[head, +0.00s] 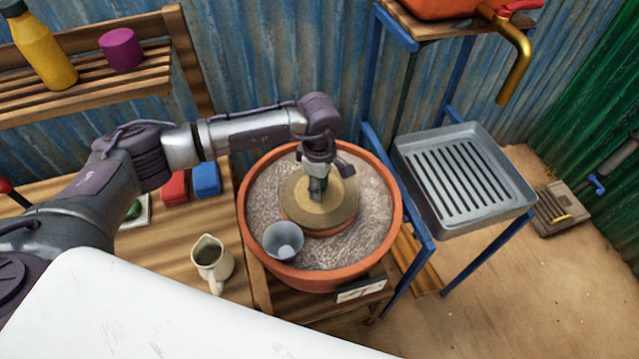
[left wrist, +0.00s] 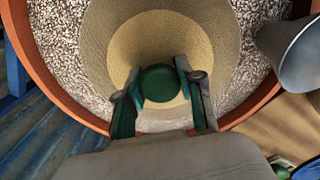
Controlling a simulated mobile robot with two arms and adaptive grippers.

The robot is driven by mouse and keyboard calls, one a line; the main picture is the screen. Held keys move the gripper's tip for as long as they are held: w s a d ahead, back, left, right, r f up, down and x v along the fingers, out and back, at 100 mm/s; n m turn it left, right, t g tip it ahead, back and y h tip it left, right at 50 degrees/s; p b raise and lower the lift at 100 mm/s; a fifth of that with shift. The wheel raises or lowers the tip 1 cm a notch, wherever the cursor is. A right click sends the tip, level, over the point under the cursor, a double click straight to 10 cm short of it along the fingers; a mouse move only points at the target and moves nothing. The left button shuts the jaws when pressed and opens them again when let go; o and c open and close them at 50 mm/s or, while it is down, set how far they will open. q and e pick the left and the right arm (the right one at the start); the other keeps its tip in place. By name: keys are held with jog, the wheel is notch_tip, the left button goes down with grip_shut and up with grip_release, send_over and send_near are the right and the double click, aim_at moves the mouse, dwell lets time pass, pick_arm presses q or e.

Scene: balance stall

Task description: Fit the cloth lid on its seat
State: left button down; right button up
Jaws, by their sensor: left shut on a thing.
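The round tan cloth lid (head: 342,203) is over the mouth of a small inner clay pot (head: 322,231), inside the large terracotta pot. It also fills the middle of the left wrist view (left wrist: 124,45). My left gripper (head: 318,189) points down at the lid's middle. In the left wrist view its two fingers are shut on the dark green round knob (left wrist: 160,83) of the lid. The lid looks about level and centred, but I cannot tell whether it touches the rim all round. My right gripper is not in view.
The terracotta pot (head: 394,236) holds grey grit, with a grey metal cup (head: 284,242) at its front left. A cream jug (head: 212,262) stands to the left. A slotted metal tray (head: 412,170) on a blue stand is close on the right.

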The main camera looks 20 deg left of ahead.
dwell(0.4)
pick_arm(q)
jog(key=shift+c, duration=0.9)
grip_release()
jog(key=shift+r, duration=0.15)
jog(key=shift+r+p, duration=0.95)
jog(key=shift+r, duration=0.9)
jog(key=shift+r+p, duration=1.55)
jog(key=shift+r, duration=1.45)
